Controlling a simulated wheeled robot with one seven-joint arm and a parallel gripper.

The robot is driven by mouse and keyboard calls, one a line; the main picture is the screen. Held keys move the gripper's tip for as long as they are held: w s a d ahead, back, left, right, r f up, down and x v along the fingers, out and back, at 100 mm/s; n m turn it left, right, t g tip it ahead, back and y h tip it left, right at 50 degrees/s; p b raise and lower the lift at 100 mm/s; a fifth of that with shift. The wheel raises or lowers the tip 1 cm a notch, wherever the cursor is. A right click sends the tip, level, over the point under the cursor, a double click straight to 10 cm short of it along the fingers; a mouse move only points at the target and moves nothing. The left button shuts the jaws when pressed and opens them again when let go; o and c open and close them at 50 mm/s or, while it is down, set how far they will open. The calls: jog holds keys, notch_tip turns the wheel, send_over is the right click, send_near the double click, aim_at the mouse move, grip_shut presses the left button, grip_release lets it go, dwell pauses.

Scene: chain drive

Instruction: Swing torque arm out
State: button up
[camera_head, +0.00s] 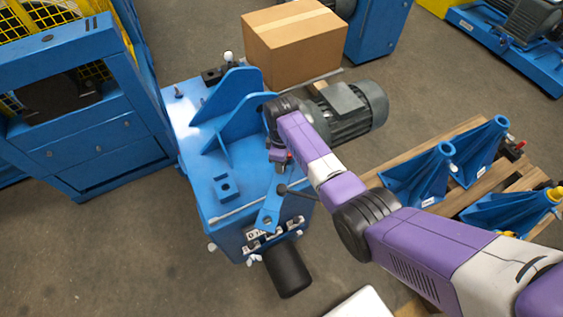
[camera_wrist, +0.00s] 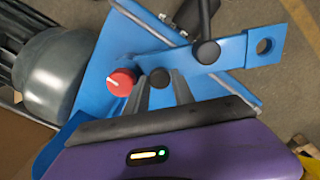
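The torque arm is most likely the flat blue bar (camera_head: 268,212) with a round hole on the front of the blue machine. In the wrist view, the bar (camera_wrist: 240,52) runs from the upper right down to the middle. A black ball knob (camera_wrist: 206,53) stands on it, and a second black knob (camera_wrist: 159,78) is near its inner end. My gripper (camera_wrist: 160,80) is at that second knob, one finger on each side. I cannot tell whether the fingers press on it. In the head view, my gripper (camera_head: 281,160) is above the bar's inner end, partly hidden by the arm.
A red knob (camera_wrist: 121,82) sits close to my left finger. The blue base (camera_head: 195,150) carries upright plates and a grey motor (camera_head: 352,112). A cardboard box (camera_head: 295,45) is behind. Blue cone-shaped brackets (camera_head: 425,175) lie on a pallet at right. Floor is clear at lower left.

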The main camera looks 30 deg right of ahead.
jog(key=shift+o, duration=0.3)
notch_tip(320, 180, up, 8)
jog(key=shift+f, duration=0.1)
dwell(0.4)
dwell(0.4)
jog(key=w+r+m+t, duration=0.3)
jog(key=w+r+t, duration=0.25)
jog(key=w, duration=0.45)
jog(key=s+a+r+m+t, duration=0.2)
jog(key=s+r+t, duration=0.1)
jog(key=s, duration=1.3)
jog(key=s+a+r+m+t+b, duration=0.1)
jog(key=s+r, duration=0.4)
jog(key=s, duration=1.1)
jog(key=s+a+r+m+t, duration=0.2)
jog(key=s+a+r+t, duration=0.1)
jog(key=s, duration=1.4)
jog(key=shift+r+m+t+b, duration=0.35)
jog(key=shift+r+t, duration=0.35)
jog(key=shift+t, duration=0.45)
